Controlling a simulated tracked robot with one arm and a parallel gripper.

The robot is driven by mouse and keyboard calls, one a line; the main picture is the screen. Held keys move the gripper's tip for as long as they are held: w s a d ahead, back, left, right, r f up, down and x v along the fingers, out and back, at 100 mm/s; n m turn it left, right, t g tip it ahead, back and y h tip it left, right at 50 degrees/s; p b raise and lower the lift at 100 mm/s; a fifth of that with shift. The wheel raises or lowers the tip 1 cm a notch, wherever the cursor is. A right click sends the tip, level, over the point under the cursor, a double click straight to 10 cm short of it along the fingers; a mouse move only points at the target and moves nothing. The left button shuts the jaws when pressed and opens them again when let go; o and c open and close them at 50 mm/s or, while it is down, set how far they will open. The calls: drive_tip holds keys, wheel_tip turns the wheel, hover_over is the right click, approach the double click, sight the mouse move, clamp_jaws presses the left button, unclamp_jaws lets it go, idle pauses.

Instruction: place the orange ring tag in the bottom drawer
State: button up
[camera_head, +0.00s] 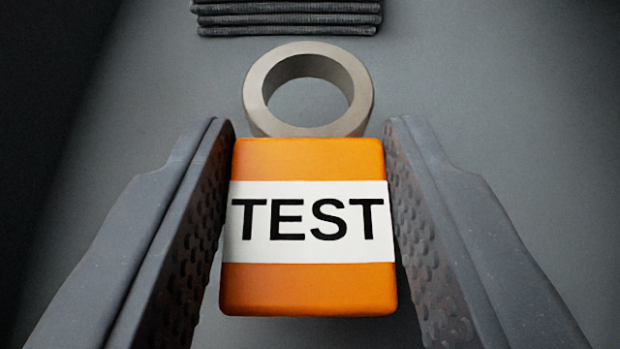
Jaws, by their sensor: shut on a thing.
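The orange ring tag (308,290) is in the middle of the head camera view. It has an orange block body with a white band reading "TEST" and a grey-beige ring at its far end. My gripper (308,150) is shut on the orange block, with one dark, dimpled finger along its left side and one along its right. The ring extends beyond the block, free of the fingers. I cannot tell how high the tag is above the grey surface. No drawer can be made out for certain.
A stack of dark, ribbed flat pieces (287,17) is at the top edge, beyond the ring. The left side is in dark shadow.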

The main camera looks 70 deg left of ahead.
drive_tip(key=shift+s+f, duration=0.1)
drive_tip(key=shift+f, duration=0.4)
drive_tip(key=o, duration=1)
drive_tip(key=shift+s, duration=0.1)
drive_tip(key=shift+r, duration=0.35)
drive_tip(key=p+v, duration=0.3)
drive_tip(key=v, duration=0.9)
drive_tip(key=shift+r, duration=0.25)
